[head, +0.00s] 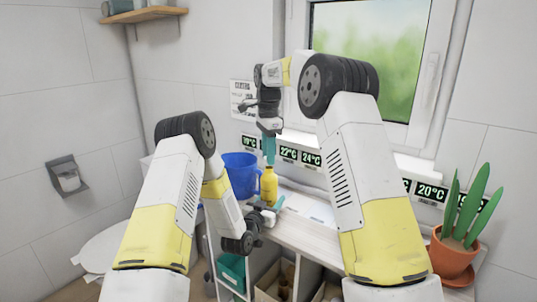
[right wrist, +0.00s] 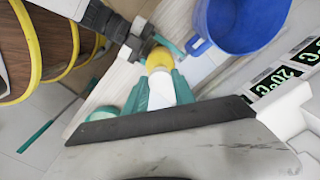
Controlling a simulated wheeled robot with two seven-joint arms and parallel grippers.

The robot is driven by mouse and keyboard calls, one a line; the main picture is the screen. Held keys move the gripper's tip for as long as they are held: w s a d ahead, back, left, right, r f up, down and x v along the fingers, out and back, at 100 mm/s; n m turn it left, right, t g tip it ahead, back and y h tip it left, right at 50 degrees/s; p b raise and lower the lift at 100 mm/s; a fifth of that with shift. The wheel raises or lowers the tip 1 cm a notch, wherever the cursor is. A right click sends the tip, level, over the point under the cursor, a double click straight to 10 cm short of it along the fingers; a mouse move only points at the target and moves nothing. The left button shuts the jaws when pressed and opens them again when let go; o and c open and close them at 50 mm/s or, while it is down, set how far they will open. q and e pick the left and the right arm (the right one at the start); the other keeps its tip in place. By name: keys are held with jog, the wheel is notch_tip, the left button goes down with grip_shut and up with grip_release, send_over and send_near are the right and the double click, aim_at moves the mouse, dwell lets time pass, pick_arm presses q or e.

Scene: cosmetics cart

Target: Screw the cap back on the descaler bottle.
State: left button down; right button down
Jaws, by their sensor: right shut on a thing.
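The yellow descaler bottle (head: 269,187) stands upright on the white cart's top, and its yellow top shows in the right wrist view (right wrist: 159,58). My right gripper (head: 269,150) points straight down above the bottle. Its teal fingers are shut on a white piece, which looks like the cap (right wrist: 160,91), in line with the bottle's neck. I cannot tell whether the cap touches the neck. My left gripper (head: 270,212) is low at the bottle's base, with a teal finger beside it. It also shows in the right wrist view (right wrist: 153,47). Whether its fingers grip the bottle is unclear.
A blue bucket (head: 241,174) stands close left of the bottle. Green temperature displays (head: 311,159) line the wall behind. A potted plant (head: 456,252) is at the right. Bins (head: 232,271) sit in the shelves below. The cart top right of the bottle is mostly clear.

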aim_at(269, 167)
jog(key=shift+f, duration=0.1)
jog(key=shift+f, duration=0.75)
jog(key=shift+f, duration=0.6)
jog(key=m, duration=0.4)
jog(key=shift+m, duration=0.3)
jog(key=m, duration=0.5)
jog(key=shift+w, duration=0.1)
jog(key=m, duration=0.4)
jog(key=shift+m, duration=0.4)
jog(key=m, duration=0.4)
jog(key=shift+f, duration=0.2)
jog(key=shift+r+m, duration=0.15)
jog(key=shift+m, duration=0.85)
